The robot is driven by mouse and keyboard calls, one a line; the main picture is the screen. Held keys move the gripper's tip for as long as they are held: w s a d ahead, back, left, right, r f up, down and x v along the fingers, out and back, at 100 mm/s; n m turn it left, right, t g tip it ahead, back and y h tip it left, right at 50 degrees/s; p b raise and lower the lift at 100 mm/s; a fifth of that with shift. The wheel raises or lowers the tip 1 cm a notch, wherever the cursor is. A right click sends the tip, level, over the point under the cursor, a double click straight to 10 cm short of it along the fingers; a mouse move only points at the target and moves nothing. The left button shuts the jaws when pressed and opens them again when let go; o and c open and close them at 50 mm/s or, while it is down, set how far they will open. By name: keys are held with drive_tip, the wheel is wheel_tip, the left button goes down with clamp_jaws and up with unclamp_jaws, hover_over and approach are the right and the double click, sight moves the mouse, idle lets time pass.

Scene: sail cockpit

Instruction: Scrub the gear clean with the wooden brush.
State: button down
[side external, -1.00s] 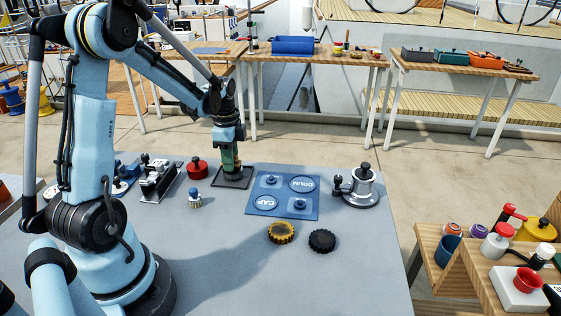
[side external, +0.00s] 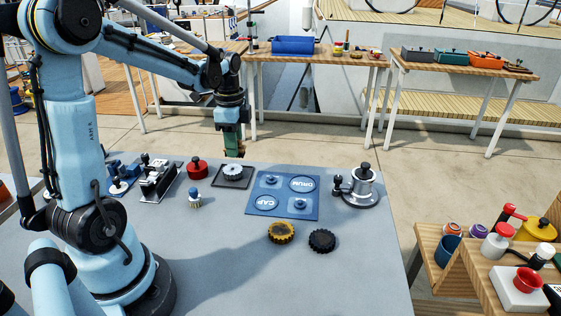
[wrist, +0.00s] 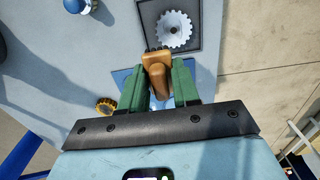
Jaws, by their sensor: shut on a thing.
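A white toothed gear (side external: 233,172) lies on a dark square tray (side external: 246,184) near the far edge of the table. The gear also shows in the wrist view (wrist: 174,29), its face looking clean and pale. My gripper (wrist: 160,80) has green fingers shut on the wooden brush (wrist: 156,62). In the side view my gripper (side external: 234,152) is raised, behind and above the tray, apart from the gear. The brush is mostly hidden there. In the wrist view its dark bristles show at the end close to the gear's edge; I cannot tell their height from it.
A blue mat (side external: 283,207) marked DRUM and CAP lies right of the tray. A yellow gear-like ring (side external: 281,232) and a black one (side external: 322,240) lie in front.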

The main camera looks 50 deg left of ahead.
drive_tip(key=shift+r, duration=0.9)
